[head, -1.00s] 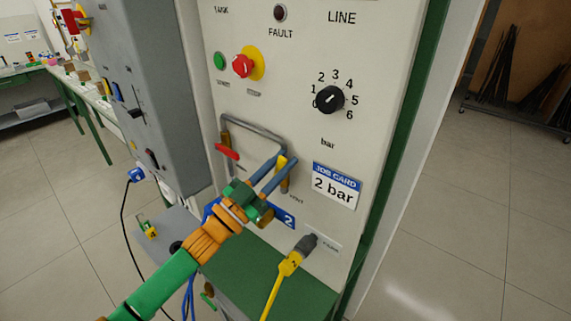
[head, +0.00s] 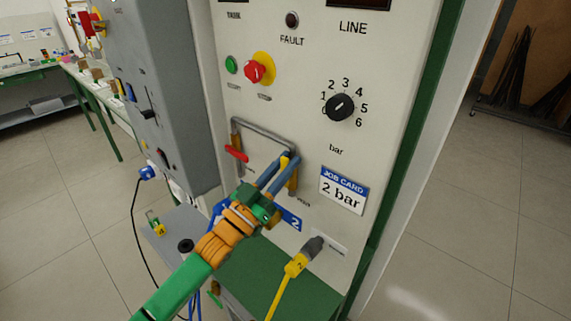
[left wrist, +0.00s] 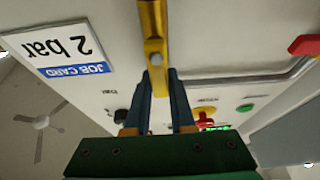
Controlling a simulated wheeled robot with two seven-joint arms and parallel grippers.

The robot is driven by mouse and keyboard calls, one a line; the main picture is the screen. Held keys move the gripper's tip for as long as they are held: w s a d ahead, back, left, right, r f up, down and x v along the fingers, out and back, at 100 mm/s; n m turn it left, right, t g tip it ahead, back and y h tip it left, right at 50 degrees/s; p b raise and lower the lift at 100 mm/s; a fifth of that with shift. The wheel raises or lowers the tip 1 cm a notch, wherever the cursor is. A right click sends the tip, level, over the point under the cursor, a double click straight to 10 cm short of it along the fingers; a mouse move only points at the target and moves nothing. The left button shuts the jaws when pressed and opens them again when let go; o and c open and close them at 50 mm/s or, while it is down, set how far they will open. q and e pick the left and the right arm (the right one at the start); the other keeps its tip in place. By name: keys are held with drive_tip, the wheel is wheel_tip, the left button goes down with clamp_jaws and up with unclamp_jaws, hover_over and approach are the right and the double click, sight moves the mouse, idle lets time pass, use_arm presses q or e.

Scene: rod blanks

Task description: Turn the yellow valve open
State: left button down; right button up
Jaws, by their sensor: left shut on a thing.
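The yellow valve handle (head: 293,183) is on the lower front of the pale panel, at the right end of a grey pipe loop (head: 262,132). My left gripper (head: 288,161) reaches up to it from the lower left, its blue fingers shut on the handle. In the left wrist view the yellow handle (left wrist: 152,22) runs down from the top edge, and its lower end lies between the fingers (left wrist: 160,88). The fingers and wrist hide part of the valve in the head view. My right gripper is out of view.
A red handle (head: 236,153) sits left of the valve. A job card (head: 343,190) reading 2 bar is to the right. A yellow cable plug (head: 298,263) is below. Above are a black dial (head: 340,107) and a red stop button (head: 257,72). A grey cabinet (head: 160,90) stands left.

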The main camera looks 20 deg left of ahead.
use_arm(q)
drive_tip(key=c, duration=0.8)
unclamp_jaws()
drive_tip(key=shift+o, duration=0.2)
drive_tip(key=shift+s+a+f, duration=0.1)
drive_tip(key=shift+s+f, duration=0.15)
drive_tip(key=b+v, duration=0.2)
drive_tip(key=v, duration=0.4)
drive_tip(key=shift+s+b, duration=0.3)
drive_tip(key=shift+b, duration=0.05)
drive_tip(key=shift+w, duration=0.1)
drive_tip(key=shift+a, duration=0.1)
